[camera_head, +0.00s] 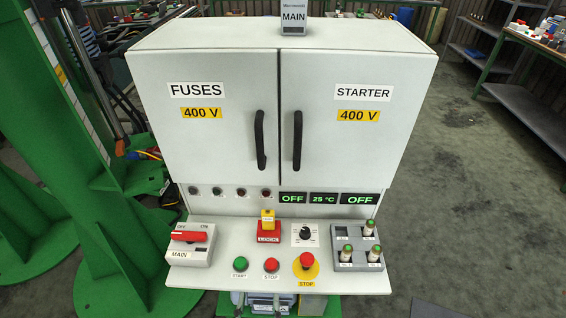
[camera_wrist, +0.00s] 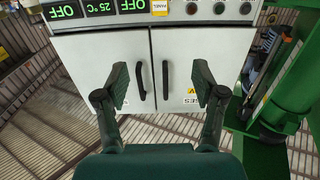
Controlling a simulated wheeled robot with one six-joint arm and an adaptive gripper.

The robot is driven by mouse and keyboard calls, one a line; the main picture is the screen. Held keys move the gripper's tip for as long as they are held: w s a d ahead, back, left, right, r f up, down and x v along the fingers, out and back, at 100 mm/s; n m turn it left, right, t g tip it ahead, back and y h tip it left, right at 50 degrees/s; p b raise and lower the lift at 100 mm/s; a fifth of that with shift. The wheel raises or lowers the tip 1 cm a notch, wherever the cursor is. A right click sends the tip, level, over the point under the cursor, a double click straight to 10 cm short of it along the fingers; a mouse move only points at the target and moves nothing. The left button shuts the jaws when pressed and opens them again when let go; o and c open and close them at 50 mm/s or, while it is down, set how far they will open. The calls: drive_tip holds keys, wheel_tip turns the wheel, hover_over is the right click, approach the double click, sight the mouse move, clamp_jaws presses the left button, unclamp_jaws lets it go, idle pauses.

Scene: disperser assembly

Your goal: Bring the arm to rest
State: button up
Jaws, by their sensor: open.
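My gripper (camera_wrist: 160,88) shows in the wrist view with its two fingers spread wide and nothing between them. It faces the grey cabinet, which appears upside down there, with both door handles visible between the fingers. I cannot tell how far the fingertips are from the doors. In the head view the cabinet (camera_head: 282,38) stands in the middle with both doors shut, the left marked FUSES (camera_head: 200,130) and the right marked STARTER (camera_head: 355,145). My arm and gripper do not show in the head view.
The cabinet's sloping panel (camera_head: 225,278) carries a red main switch (camera_head: 189,236), a yellow and red lock (camera_head: 268,228), a red stop button (camera_head: 306,261) and a fuse holder (camera_head: 357,247). Green machinery (camera_head: 85,160) stands close on the left. Open floor (camera_head: 470,200) lies to the right.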

drive_tip(key=s+d+f+n+g+y, duration=0.1)
drive_tip(key=s+d+f+n+g, duration=0.15)
drive_tip(key=s+d+f, duration=0.4)
drive_tip(key=s+d+f+n+g+y, duration=0.1)
drive_tip(key=s+d+f+g, duration=0.2)
drive_tip(key=s+d, duration=0.6)
drive_tip(key=s+d+r+m+t, duration=0.1)
drive_tip(key=s+d+r, duration=0.3)
drive_tip(key=s+r, duration=0.2)
drive_tip(key=s+d+r+m+t+h, duration=0.1)
drive_tip(key=s+d+r+m, duration=0.1)
drive_tip(key=s+d+r, duration=0.2)
wheel_tip(320, 180, up, 5)
drive_tip(key=s, duration=0.3)
drive_tip(key=shift+d+r, duration=0.2)
drive_tip(key=shift+d, duration=0.1)
drive_tip(key=shift+w+f, duration=0.15)
drive_tip(key=shift+w, duration=0.5)
